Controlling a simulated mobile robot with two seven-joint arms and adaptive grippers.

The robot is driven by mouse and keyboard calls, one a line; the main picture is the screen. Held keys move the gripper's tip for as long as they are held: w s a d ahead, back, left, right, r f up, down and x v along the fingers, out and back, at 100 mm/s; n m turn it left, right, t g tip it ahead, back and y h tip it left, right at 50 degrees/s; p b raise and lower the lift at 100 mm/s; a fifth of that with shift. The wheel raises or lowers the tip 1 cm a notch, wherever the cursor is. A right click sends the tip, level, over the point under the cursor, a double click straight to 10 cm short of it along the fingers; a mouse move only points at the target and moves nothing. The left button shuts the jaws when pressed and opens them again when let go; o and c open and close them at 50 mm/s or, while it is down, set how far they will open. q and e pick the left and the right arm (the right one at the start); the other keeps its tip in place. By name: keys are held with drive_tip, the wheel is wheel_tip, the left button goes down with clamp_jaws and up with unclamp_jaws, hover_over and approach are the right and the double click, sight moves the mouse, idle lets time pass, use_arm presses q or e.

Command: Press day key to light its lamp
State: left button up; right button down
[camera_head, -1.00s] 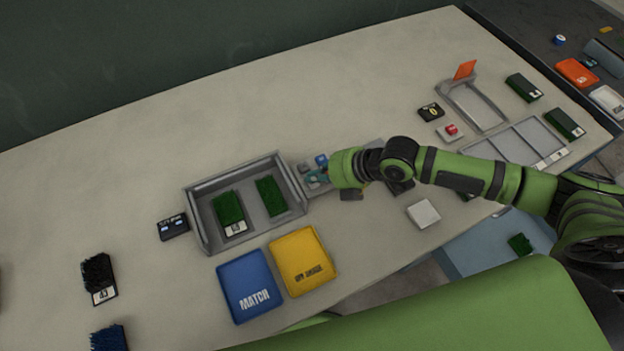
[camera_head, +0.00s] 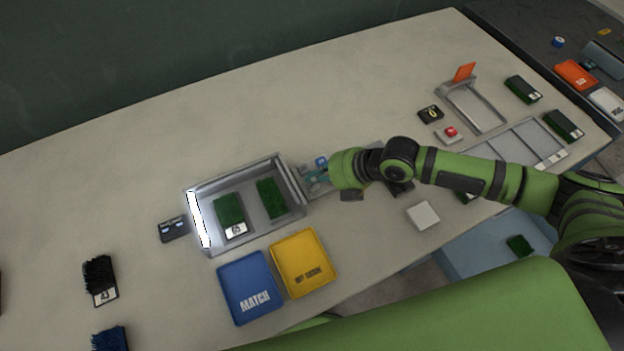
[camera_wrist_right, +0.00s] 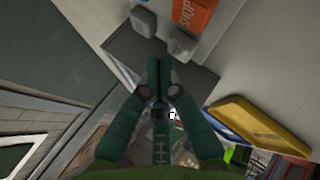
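A small key panel (camera_head: 310,190) sits at the right end of a grey light box (camera_head: 246,248). A blue key (camera_head: 321,161) shows on it; no key reads as "day" in the head view. A white lamp strip (camera_head: 199,220) glows along the box's left inner wall. My right gripper (camera_head: 316,178) is over the panel, its tips partly hidden by my wrist. Contact cannot be told. My left gripper is out of view.
Two green turf samples (camera_head: 229,209) lie in the light box. A blue MATCH tray (camera_head: 250,290) and a yellow tray (camera_head: 303,262) stand in front of it. A black two-window device (camera_head: 173,228) is to its left. The table's back is clear.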

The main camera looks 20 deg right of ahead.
sight(316, 186)
drive_tip(key=shift+r, duration=0.15)
wheel_tip(316, 186, up, 6)
drive_tip(key=p, duration=0.5)
idle(0.6)
drive_tip(key=shift+s, duration=0.1)
